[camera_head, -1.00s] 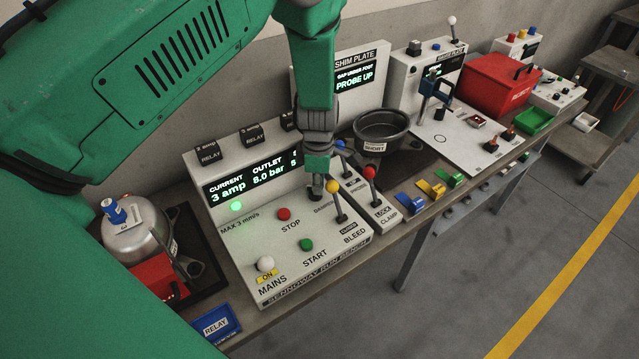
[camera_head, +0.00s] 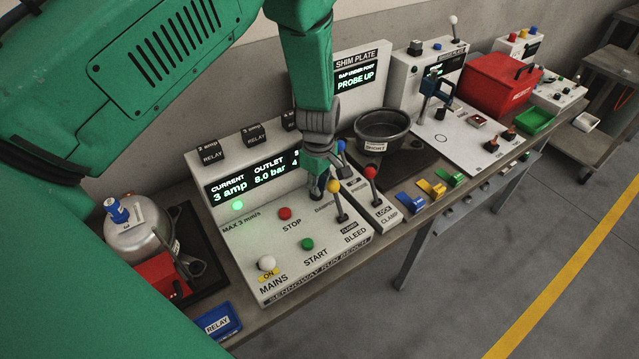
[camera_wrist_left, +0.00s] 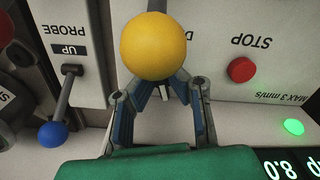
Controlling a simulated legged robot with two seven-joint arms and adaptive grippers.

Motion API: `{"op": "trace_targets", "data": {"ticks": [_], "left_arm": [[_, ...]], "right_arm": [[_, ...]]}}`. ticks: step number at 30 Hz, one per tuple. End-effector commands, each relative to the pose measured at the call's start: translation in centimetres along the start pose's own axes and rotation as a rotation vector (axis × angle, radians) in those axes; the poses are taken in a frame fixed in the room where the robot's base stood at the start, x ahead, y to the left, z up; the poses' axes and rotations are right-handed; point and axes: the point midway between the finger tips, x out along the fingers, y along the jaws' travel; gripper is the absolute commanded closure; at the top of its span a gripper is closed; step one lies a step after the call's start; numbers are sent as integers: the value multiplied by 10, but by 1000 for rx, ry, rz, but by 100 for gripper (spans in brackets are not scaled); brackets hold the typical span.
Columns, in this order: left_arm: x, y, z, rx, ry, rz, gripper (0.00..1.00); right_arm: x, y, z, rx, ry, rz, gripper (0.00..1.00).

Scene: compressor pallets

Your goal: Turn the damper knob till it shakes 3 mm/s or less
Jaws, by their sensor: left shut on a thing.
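The white run bench panel (camera_head: 270,245) carries the damper knob, small and dark, beside the DAMPER label. My left gripper (camera_head: 318,188) points down at it with its fingers closed around it, and the knob is mostly hidden. In the left wrist view the fingers of the gripper (camera_wrist_left: 163,90) meet just behind the yellow ball (camera_wrist_left: 153,47) of the bleed lever. The bench display (camera_head: 250,180) reads 3 amp and 8.0 bar; a third figure, seemingly 4, is partly covered by my gripper. A green lamp (camera_head: 238,205) glows above MAX 3 mm/s. My right gripper is not in view.
The yellow-topped lever (camera_head: 333,187) stands close by my fingers. Red stop (camera_head: 285,213) and green start (camera_head: 307,244) buttons lie nearer the front. A blue-topped probe lever (camera_wrist_left: 52,134) and a red-topped clamp lever (camera_head: 370,172) stand to the right in the head view.

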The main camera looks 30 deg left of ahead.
Motion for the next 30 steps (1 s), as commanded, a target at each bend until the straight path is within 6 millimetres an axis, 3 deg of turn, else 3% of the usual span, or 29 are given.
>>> {"op": "trace_targets", "data": {"ticks": [15,30], "left_arm": [[-2,-1,0,455,1,7,100],[-2,-2,-1,654,3,8,100]], "right_arm": [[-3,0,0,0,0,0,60],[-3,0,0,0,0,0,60]]}}
